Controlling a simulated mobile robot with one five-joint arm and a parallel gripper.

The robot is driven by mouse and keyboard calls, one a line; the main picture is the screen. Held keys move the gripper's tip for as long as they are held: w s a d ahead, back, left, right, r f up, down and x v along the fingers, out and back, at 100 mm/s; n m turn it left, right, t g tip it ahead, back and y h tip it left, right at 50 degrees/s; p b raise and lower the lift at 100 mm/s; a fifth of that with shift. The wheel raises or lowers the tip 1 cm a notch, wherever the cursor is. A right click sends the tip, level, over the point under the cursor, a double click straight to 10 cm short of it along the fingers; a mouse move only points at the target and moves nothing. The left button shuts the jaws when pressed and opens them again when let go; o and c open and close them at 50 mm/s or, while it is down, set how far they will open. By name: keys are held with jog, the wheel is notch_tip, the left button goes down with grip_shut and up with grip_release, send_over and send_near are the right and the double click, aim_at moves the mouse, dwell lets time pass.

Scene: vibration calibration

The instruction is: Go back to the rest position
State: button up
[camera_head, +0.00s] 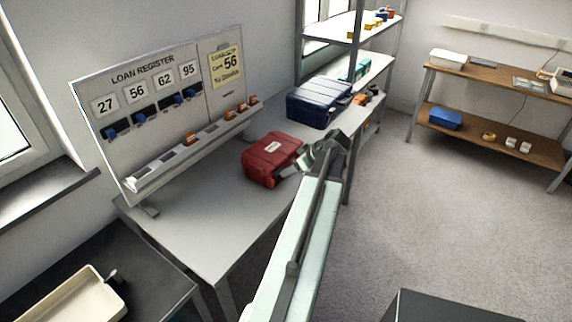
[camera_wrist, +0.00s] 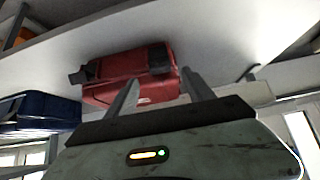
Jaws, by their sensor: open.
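My gripper (camera_head: 301,163) is at the end of my outstretched arm, beside the right side of a red case (camera_head: 268,158) on the grey table (camera_head: 200,217). In the wrist view my gripper (camera_wrist: 160,78) shows two fingers spread apart. The red case (camera_wrist: 128,72) lies beyond the fingers and partly between them in the picture. I cannot tell whether a finger touches it. Nothing is held between the fingers. The case rests on the table.
A dark blue case (camera_head: 318,102) stands behind the red one. The loan register board (camera_head: 150,85) stands along the table's left side. A shelf rack (camera_head: 350,25) is at the back, a wooden bench (camera_head: 490,78) at right. Open floor (camera_head: 430,210) lies right of the table.

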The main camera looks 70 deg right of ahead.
jog(key=shift+s+a+r, duration=0.1)
jog(key=shift+s+r, duration=0.35)
jog(key=shift+r, duration=0.05)
jog(key=w+a+y, duration=0.1)
jog(key=w+a, duration=0.3)
jog(key=w, duration=0.5)
jog(key=w+a+y, duration=0.1)
jog(key=w+a, duration=0.4)
jog(key=w, duration=0.5)
jog(key=w+a+f+n+g+y, duration=0.1)
jog(key=w+a+f, duration=0.1)
jog(key=w+a, duration=0.55)
jog(key=w+a+f+g+y, duration=0.15)
jog(key=w+a, duration=0.35)
jog(key=a, duration=0.5)
jog(key=w+a+f+g, duration=0.1)
jog(key=a, duration=1.1)
jog(key=w+a+n+g+h, duration=0.1)
jog(key=w+a+g, duration=0.1)
jog(key=a, duration=1.1)
jog(key=w+a+f+n+g+h, duration=0.1)
jog(key=a+g, duration=0.1)
jog(key=a, duration=1.1)
jog(key=shift+w+f, duration=0.15)
jog(key=shift+f, duration=0.15)
